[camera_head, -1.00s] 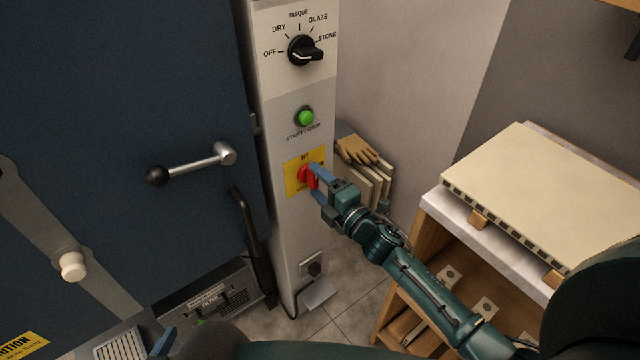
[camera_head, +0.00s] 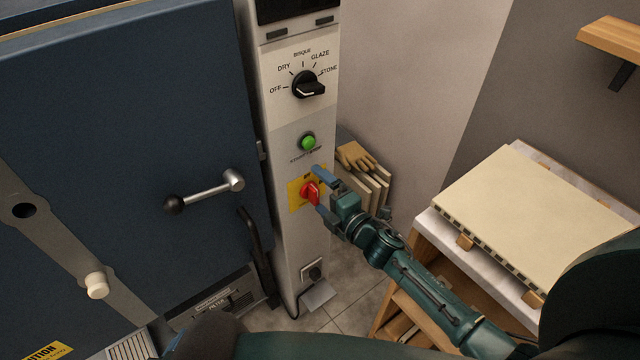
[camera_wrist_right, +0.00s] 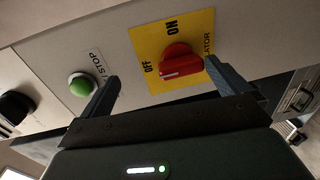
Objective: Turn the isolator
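The isolator is a red rotary knob (camera_head: 310,193) on a yellow plate (camera_head: 295,199), low on the grey control column. In the right wrist view the knob (camera_wrist_right: 182,68) has a white mark on its left side, near the OFF label; ON is printed above. My right gripper (camera_head: 321,191) is open, one finger above and one below the knob in the head view. In the wrist view the knob shows between the fingertips (camera_wrist_right: 161,73), closer to the right finger; I cannot tell whether it touches. A sliver of my left gripper (camera_head: 171,345) shows at the bottom edge.
A green start/stop button (camera_head: 308,142) and black selector dial (camera_head: 309,85) sit above on the column. The blue door's handle (camera_head: 205,191) sticks out at left. Gloves (camera_head: 355,156) lie on slabs behind. A shelf unit with a cream slab (camera_head: 530,215) stands at right.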

